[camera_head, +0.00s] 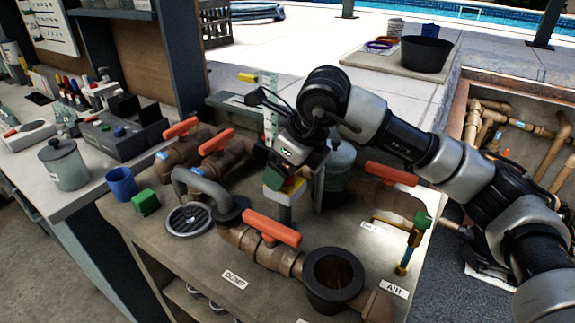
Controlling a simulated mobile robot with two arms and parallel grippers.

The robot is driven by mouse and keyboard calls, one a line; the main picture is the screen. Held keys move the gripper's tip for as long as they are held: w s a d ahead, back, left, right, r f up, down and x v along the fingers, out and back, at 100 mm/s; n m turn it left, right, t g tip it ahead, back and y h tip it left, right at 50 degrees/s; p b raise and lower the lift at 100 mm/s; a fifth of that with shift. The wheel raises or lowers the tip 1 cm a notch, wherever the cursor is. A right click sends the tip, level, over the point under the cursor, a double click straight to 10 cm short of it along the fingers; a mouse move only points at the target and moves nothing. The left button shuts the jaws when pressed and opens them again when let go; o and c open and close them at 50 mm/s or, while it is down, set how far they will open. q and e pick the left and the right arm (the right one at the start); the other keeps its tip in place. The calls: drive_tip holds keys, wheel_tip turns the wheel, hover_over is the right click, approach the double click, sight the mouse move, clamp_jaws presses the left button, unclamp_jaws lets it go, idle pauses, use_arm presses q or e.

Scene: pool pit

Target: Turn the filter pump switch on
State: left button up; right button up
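I see no part clearly marked as the filter pump switch. My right arm comes in from the right. Its gripper (272,112) is over the back of the bench, just above and behind this box, and partly covers it. Dark finger parts show at its left side, but their opening is unclear. I see nothing held. My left gripper is not in view.
Brown pipes with orange valve handles (272,229) crowd the bench around the box. A round drain grate (188,219), a green block (145,203) and a blue cup (121,184) are at left. A black open pipe collar (334,277) is in front.

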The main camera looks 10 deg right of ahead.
drive_tip(key=v, duration=1)
drive_tip(key=shift+r+b, duration=0.4)
drive_tip(key=shift+b, duration=0.05)
drive_tip(key=shift+d, duration=0.1)
